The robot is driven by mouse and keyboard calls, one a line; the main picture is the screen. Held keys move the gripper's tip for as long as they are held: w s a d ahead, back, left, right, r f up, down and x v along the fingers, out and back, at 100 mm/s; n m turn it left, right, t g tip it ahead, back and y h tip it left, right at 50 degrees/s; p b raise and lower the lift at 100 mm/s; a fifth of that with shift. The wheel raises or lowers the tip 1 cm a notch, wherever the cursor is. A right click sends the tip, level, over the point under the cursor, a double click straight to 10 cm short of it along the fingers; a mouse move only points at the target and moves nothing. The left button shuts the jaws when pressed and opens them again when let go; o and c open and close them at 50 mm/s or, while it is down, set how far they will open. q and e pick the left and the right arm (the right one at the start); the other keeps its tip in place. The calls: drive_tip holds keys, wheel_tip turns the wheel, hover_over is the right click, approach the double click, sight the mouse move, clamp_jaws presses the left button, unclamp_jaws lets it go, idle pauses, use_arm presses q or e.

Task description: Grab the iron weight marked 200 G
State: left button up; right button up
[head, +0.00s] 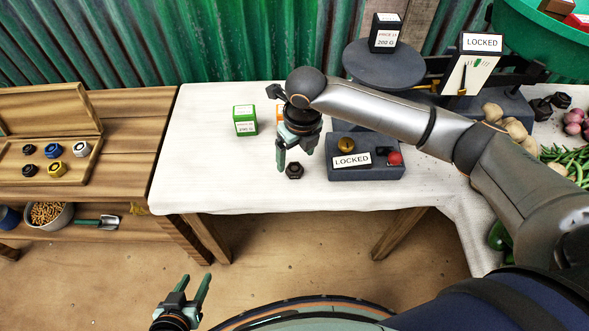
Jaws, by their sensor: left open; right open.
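A small dark weight (294,171) sits on the white tabletop, just below my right gripper; its marking is too small to read. My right gripper (294,160) is open and points down over the table close to this weight, with nothing visible between its fingers. Two more dark weights (561,100) lie at the far right, also unreadable. A black box labelled "PRICE IS 200 G" (384,33) stands on the scale's round pan (383,72). My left gripper (194,282) is open and empty, low at the bottom left, over the floor.
A grey block (366,172) with a "LOCKED" sign, brass knob and red button stands right of the weight. A green box (245,119) stands to the left. The table's front left is clear.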

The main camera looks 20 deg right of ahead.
sight(295, 168)
drive_tip(key=f, duration=0.5)
drive_tip(key=shift+w+b, duration=0.35)
drive_tip(key=shift+w, duration=0.05)
drive_tip(key=shift+c, duration=0.4)
clamp_jaws()
